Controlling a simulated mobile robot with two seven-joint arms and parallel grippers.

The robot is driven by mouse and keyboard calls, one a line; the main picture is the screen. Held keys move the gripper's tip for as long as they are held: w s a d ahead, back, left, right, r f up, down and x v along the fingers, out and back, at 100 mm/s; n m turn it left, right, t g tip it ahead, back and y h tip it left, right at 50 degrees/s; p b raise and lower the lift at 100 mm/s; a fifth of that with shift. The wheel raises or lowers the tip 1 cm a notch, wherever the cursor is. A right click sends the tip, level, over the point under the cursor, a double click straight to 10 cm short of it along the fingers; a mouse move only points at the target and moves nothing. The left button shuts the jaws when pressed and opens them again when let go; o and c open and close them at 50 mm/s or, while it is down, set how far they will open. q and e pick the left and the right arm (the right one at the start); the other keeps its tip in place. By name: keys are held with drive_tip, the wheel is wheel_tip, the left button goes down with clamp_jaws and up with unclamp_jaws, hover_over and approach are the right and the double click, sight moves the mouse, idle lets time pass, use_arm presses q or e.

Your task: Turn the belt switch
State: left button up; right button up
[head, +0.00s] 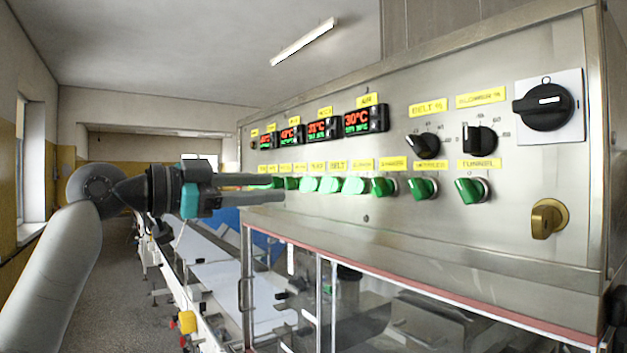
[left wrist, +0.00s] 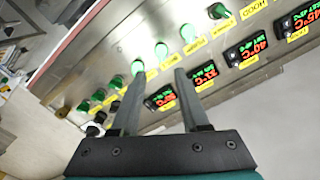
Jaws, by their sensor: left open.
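The belt switch (head: 331,184) is a pale, glowing green knob under the yellow label reading BELT (head: 337,166), in the row of green knobs on the steel panel. It has glowing knobs close on both sides. My left gripper (head: 277,188) is open, left of it in the head view, its fingers pointing along the panel at the row. In the left wrist view, the two fingers (left wrist: 160,76) are apart with nothing between them. Several green knobs show beyond the tips; which one is the belt switch, I cannot read there. My right gripper is not in view.
Black dials, including one at BELT % (head: 423,144), a large black rotary switch (head: 544,107) and a brass key switch (head: 549,218) sit at the right. Lit temperature displays (head: 366,121) are above the row. A glazed cabinet with a red edge (head: 420,282) juts out below.

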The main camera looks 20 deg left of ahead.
sight(321, 187)
use_arm(q)
drive_tip(key=p+x, duration=0.2)
drive_tip(key=x, duration=0.8)
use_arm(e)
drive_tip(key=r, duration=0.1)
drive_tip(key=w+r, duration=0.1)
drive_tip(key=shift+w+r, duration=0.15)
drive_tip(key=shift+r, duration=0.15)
use_arm(q)
drive_tip(key=shift+a, duration=0.1)
drive_tip(key=shift+c, duration=0.2)
clamp_jaws()
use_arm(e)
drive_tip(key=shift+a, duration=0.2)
use_arm(q)
drive_tip(key=shift+f, duration=0.1)
